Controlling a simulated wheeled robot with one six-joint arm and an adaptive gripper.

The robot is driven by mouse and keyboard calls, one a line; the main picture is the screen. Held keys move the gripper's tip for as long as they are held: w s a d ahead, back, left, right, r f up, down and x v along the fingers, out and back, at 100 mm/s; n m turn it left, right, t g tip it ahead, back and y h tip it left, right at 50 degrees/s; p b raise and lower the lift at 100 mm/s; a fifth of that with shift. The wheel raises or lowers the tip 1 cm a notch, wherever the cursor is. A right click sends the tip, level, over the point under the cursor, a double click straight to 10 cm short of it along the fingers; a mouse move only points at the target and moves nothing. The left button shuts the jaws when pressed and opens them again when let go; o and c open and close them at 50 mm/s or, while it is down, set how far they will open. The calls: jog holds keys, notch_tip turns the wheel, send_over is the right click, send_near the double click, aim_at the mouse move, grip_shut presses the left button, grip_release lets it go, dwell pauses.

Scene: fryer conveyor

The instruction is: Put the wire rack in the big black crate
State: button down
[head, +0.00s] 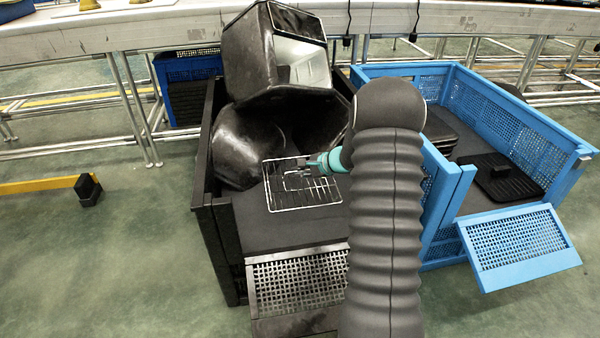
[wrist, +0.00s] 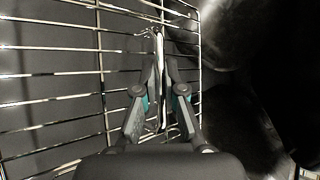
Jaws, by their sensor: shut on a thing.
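The wire rack (head: 322,191) is a flat, shiny grid of metal rods. My gripper (head: 296,176) is shut on it, and in the head view the rack hangs over the floor of the big black crate (head: 224,250). In the wrist view the rack (wrist: 52,124) spreads mostly to the left of my gripper (wrist: 158,62), whose fingers pinch a rod or bar near its right part. Whether the rack touches the crate floor, I cannot tell. My arm hides the crate's right front.
Large dark, glossy bins (head: 272,62) fill the back of the black crate. A blue crate (head: 565,150) with black trays (head: 500,176) stands at the right, its front flap (head: 517,245) lowered. A conveyor (head: 170,28) runs behind. The green floor at left is mostly clear.

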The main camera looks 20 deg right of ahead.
jog(key=shift+f+b, duration=0.6)
jog(key=shift+b, duration=0.25)
jog(key=c, duration=1.3)
grip_release()
jog(key=shift+r, duration=0.15)
